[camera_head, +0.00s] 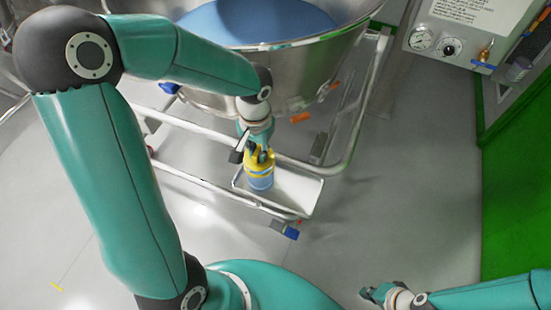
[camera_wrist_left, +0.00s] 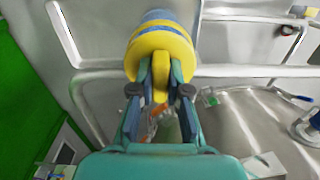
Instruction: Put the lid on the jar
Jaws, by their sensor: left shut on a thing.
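A yellow lid (camera_head: 260,161) with a raised grip shows in the head view, directly over a blue jar (camera_head: 261,182). My left gripper (camera_head: 258,149) points down from above and is shut on the lid's grip. In the left wrist view, its fingers (camera_wrist_left: 160,78) close on the grip of the lid (camera_wrist_left: 146,46), and the jar (camera_wrist_left: 158,16) shows behind it. The lid looks lined up with the jar; whether it touches the rim I cannot tell. My right gripper (camera_head: 383,294) is low at the right, away from the jar; its fingers are too small to read.
The jar stands on a pale shelf (camera_head: 296,188) of a metal-tube frame. A large steel bowl (camera_head: 300,65) with blue contents rises behind it, close to my left arm. Frame rails (camera_head: 195,180) run beside the shelf. A gauge panel (camera_head: 455,40) stands at upper right; the floor at right is clear.

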